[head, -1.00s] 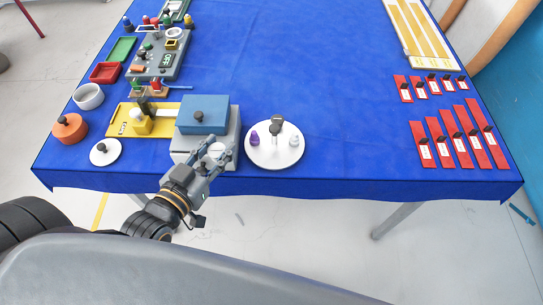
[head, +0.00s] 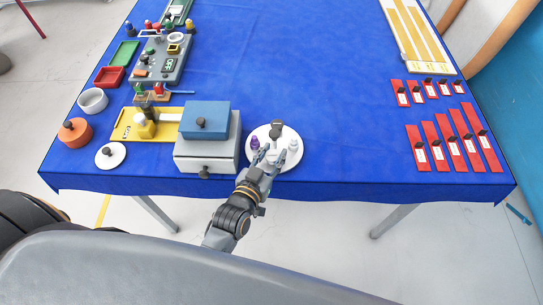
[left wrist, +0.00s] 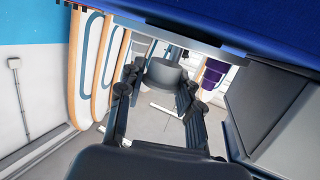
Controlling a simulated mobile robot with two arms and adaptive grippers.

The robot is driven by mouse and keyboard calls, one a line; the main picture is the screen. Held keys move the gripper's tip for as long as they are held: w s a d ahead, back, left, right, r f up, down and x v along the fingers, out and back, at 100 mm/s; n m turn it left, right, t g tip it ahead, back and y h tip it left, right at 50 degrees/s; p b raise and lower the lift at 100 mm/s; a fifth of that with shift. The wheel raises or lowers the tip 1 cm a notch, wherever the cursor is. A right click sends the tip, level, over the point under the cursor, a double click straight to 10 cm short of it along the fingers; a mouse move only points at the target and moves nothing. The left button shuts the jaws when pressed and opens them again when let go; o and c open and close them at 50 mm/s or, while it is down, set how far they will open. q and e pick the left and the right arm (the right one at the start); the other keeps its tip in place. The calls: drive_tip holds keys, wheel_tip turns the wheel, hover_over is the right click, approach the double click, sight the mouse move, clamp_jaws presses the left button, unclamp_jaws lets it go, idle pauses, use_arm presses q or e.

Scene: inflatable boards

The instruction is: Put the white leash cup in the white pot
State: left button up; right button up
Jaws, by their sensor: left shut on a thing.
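The gripper is at the front of a round white plate (head: 262,167); whether the cup touches the plate is unclear. The white pot (head: 93,100) stands open at the left of the table. A white lid with a dark knob (head: 110,155) lies in front of it. My right gripper is not in view.
A grey drawer box with a blue top (head: 205,120) stands between the plate and the pot. An orange pot (head: 75,132), a yellow tray (head: 170,115) and red and green trays are at the left. Red strips (head: 455,140) lie at the right. The table's middle is clear.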

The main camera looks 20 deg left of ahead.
use_arm(q)
drive_tip(key=shift+f+p, duration=0.35)
drive_tip(key=shift+f, duration=0.3)
drive_tip(key=shift+a+f, duration=0.1)
drive_tip(key=shift+f, duration=0.1)
drive_tip(key=shift+f, duration=0.15)
drive_tip(key=o, duration=0.8)
